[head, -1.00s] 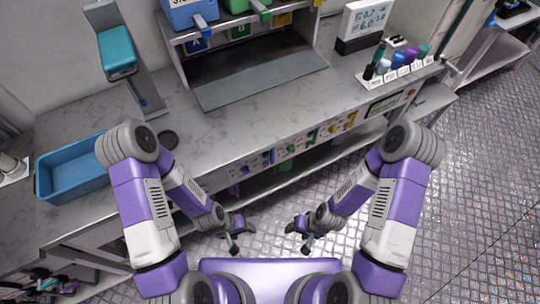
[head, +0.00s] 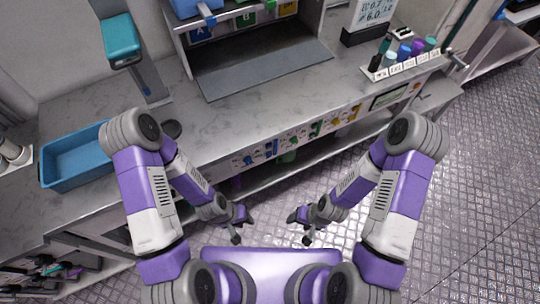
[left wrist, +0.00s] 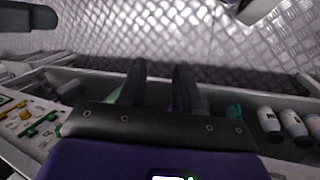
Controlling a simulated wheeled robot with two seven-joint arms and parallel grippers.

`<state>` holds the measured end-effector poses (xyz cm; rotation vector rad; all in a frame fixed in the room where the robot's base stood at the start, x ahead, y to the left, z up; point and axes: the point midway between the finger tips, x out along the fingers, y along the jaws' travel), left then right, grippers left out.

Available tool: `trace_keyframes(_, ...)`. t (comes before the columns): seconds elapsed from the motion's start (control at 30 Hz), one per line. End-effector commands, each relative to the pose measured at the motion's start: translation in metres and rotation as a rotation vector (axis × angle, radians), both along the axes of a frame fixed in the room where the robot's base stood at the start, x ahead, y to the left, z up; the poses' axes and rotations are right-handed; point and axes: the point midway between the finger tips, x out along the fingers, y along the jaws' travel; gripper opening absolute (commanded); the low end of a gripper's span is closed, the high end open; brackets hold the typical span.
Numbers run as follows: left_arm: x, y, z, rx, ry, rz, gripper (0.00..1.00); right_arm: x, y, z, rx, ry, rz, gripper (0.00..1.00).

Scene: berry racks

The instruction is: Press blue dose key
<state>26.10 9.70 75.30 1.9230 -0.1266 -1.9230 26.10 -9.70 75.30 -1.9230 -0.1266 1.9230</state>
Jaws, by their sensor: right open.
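The key panel runs along the front edge of the counter in the head view, with small blue, green and yellow keys. My left gripper (head: 241,227) is open and empty, below and in front of the panel. In the left wrist view its two dark fingers (left wrist: 159,75) stand apart with nothing between them. Yellow and green keys (left wrist: 38,125) show at the left there. My right gripper (head: 303,227) is open and empty, apart from the counter.
A blue tray (head: 48,170) sits on the counter's left. A teal-topped stand (head: 122,48) and a dispenser with a grey mat (head: 262,72) are further back. Coloured vials (head: 403,54) stand at the right. A lower shelf lies under the panel. The floor at right is clear.

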Motion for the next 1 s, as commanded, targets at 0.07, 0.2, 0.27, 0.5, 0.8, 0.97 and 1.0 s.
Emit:
trace_keyframes(0.07,0.0,0.0,0.0,0.0,0.0,0.0,0.21,0.0,0.0,0.0,0.0,0.0,0.0,0.6)
trace_keyframes(0.2,0.0,0.0,0.0,0.0,0.0,0.0,0.0,0.0,0.0,0.0,0.0,0.0,0.0,0.6)
trace_keyframes(0.27,0.0,0.0,0.0,0.0,0.0,0.0,0.0,0.0,0.0,0.0,0.0,0.0,0.0,0.6)
trace_keyframes(0.5,0.0,0.0,0.0,0.0,0.0,0.0,0.0,0.0,0.0,0.0,0.0,0.0,0.0,0.6)
trace_keyframes(0.8,0.0,0.0,0.0,0.0,0.0,0.0,0.0,0.0,0.0,0.0,0.0,0.0,0.0,0.6)
trace_keyframes(0.97,0.0,0.0,0.0,0.0,0.0,0.0,0.0,0.0,0.0,0.0,0.0,0.0,0.0,0.6)
trace_keyframes(1.0,0.0,0.0,0.0,0.0,0.0,0.0,0.0,0.0,0.0,0.0,0.0,0.0,0.0,0.6)
